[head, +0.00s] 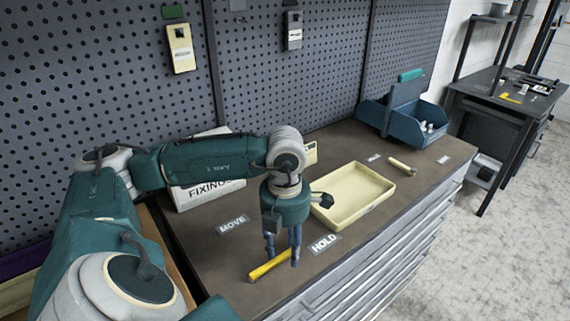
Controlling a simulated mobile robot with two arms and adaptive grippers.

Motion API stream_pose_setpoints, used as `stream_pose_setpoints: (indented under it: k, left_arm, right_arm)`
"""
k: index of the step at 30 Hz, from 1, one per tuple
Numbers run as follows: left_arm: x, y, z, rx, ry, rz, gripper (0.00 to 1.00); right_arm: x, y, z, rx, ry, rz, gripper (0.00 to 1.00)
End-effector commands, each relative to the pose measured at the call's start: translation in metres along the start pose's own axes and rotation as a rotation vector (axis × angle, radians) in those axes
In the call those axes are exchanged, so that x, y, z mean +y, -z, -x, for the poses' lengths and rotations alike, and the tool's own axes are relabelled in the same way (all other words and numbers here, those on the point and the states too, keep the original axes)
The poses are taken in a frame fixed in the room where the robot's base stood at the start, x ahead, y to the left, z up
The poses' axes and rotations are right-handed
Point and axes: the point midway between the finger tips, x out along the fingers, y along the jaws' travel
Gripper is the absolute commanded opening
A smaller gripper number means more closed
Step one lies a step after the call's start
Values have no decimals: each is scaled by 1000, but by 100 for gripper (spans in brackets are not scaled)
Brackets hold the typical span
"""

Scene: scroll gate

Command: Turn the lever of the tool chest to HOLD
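The tool chest (215,262) has a dark top with drawers along its front. A yellow lever (268,267) lies low over the top near the front left edge. Its free end points toward the lower left. A MOVE label (233,225) is behind and left of it, and a HOLD label (324,244) is to its right. My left gripper (282,259) points down at the lever's right end with its two fingers apart. The fingers partly hide that end, and I cannot tell whether they touch it. My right gripper is not in view.
A cream tray (375,215) sits right of my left gripper. Further right are a small pale handle (403,166) between two small labels and a blue bin (425,110). A FIXINGS box (208,195) stands behind my arm. A pegboard (290,85) closes the back.

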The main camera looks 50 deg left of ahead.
Motion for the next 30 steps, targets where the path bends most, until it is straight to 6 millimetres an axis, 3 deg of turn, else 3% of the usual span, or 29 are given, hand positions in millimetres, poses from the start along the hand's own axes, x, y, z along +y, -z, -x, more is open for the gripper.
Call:
stream_pose_setpoints:
  k: [8,21,30]
  left_arm:
    - [0,0,5,0,1,2,40]
    - [-1,-2,90,-5,0,0,40]
    - [-1,0,119,-1,0,0,40]
  right_arm:
    - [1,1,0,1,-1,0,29]
    - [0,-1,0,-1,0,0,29]
    - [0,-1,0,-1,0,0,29]
